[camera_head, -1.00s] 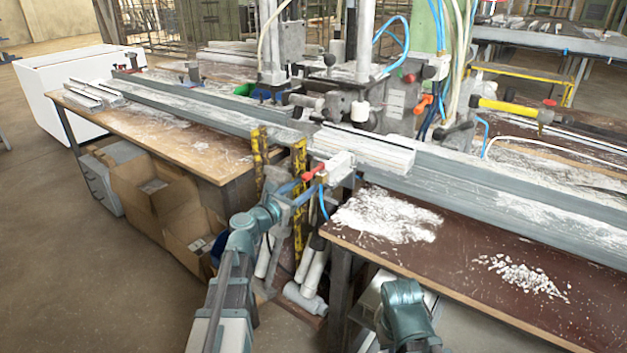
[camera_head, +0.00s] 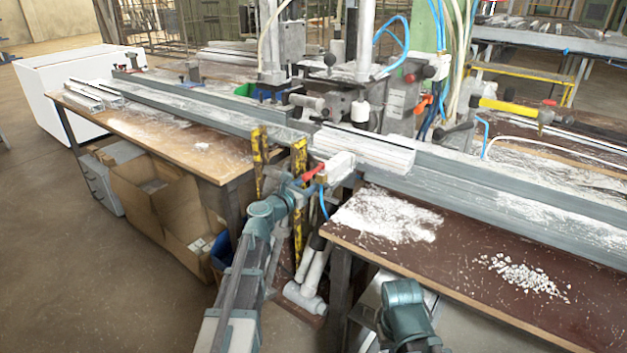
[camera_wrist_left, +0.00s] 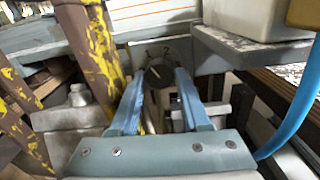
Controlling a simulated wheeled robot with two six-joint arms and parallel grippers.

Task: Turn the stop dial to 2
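In the left wrist view the stop dial (camera_wrist_left: 158,73) is a dark round knob on a pale plate under the bench rail. A numeral that looks like 2 (camera_wrist_left: 174,50) is printed at its upper right. The knob's exact setting is too small to read. My left gripper (camera_wrist_left: 160,80) is open, its two blue fingers apart on either side of the dial; I cannot tell whether they touch it. In the head view my left gripper (camera_head: 303,188) is below the clamp, and the dial is hidden there. My right gripper is out of view; only part of its arm shows at the bottom.
A red-handled valve (camera_head: 313,172) and a blue hose (camera_wrist_left: 298,100) are close by. A brown table (camera_head: 460,235) is at right.

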